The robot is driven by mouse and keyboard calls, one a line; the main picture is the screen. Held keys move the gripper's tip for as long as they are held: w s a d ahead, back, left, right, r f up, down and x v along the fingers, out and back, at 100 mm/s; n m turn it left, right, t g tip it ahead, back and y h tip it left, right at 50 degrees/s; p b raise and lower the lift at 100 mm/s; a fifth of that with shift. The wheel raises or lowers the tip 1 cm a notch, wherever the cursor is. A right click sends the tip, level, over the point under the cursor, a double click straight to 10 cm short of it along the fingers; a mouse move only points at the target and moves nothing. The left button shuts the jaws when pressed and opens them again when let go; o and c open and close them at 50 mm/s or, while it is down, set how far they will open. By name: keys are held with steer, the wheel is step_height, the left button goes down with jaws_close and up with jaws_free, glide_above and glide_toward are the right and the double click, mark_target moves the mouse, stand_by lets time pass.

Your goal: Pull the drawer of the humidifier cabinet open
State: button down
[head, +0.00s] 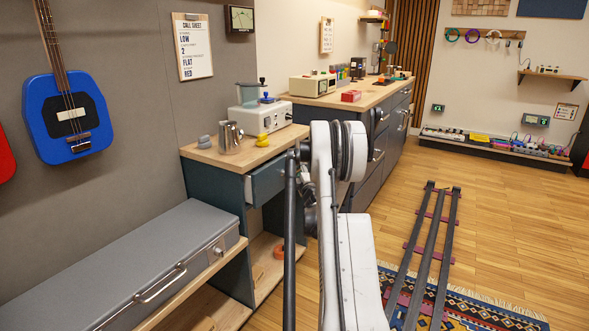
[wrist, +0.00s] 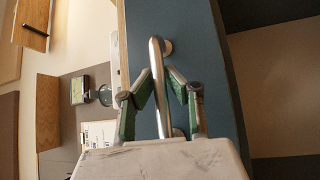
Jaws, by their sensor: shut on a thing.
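The humidifier cabinet (head: 222,181) is dark teal with a wooden top and stands left of my arm in the head view. Its drawer (head: 268,182) sticks out partway from the front, with its side showing. In the wrist view the teal drawer front (wrist: 201,30) fills the middle. A metal bar handle (wrist: 157,60) runs along it. My gripper (wrist: 160,82) has its two green-sided fingers on either side of the handle and is shut on it. In the head view my arm hides the handle and the fingertips.
On the cabinet top stand a white humidifier-like device (head: 262,117), a metal mug (head: 230,137) and a yellow object (head: 263,141). A grey case (head: 125,260) lies on the bench at left. A longer counter (head: 350,94) stands behind. Floor rails (head: 425,245) run at right.

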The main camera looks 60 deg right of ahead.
steer(key=s+d, duration=0.1)
steer(key=s, duration=1.9)
steer(key=shift+d, duration=0.2)
steer(key=c, duration=1.7)
jaws_free()
steer(key=shift+s, duration=0.1)
steer(key=v, duration=1.2)
